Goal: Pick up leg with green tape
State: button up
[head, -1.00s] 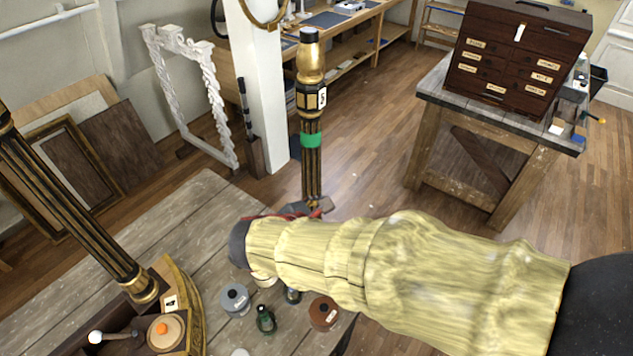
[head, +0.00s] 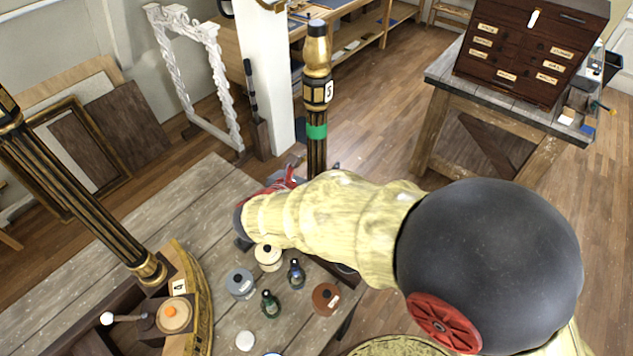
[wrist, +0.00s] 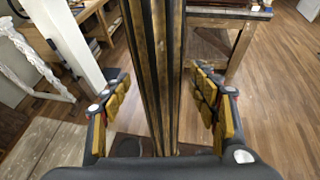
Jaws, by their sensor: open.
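The leg with green tape (head: 317,131) stands upright beyond the workbench, black and gilt, with a white number tag above the tape. In the wrist view the fluted shaft of the leg (wrist: 158,75) runs between the two yellow-padded fingers of my gripper (wrist: 163,112). The fingers are spread wide, with a gap on each side of the shaft. In the head view my sleeved arm hides most of my gripper and the leg's lower end. The green tape is not visible in the wrist view.
Another black and gilt leg (head: 85,205) stands at left on the gilt console (head: 200,285). Jars and bottles, including a grey jar (head: 240,283) and a brown jar (head: 326,298), stand on the workbench (head: 150,210) below my arm. A white pillar (head: 264,75) rises left of the taped leg.

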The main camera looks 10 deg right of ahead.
aim_at(312, 121)
jog(key=shift+d, duration=0.1)
jog(key=shift+c, duration=1)
jog(key=c, duration=1.1)
jog(key=shift+w, duration=0.1)
jog(key=shift+c, duration=0.5)
notch_tip(312, 121, up, 10)
jog(key=shift+r, duration=0.25)
jog(key=shift+r+p, duration=2.05)
jog(key=shift+r, duration=0.3)
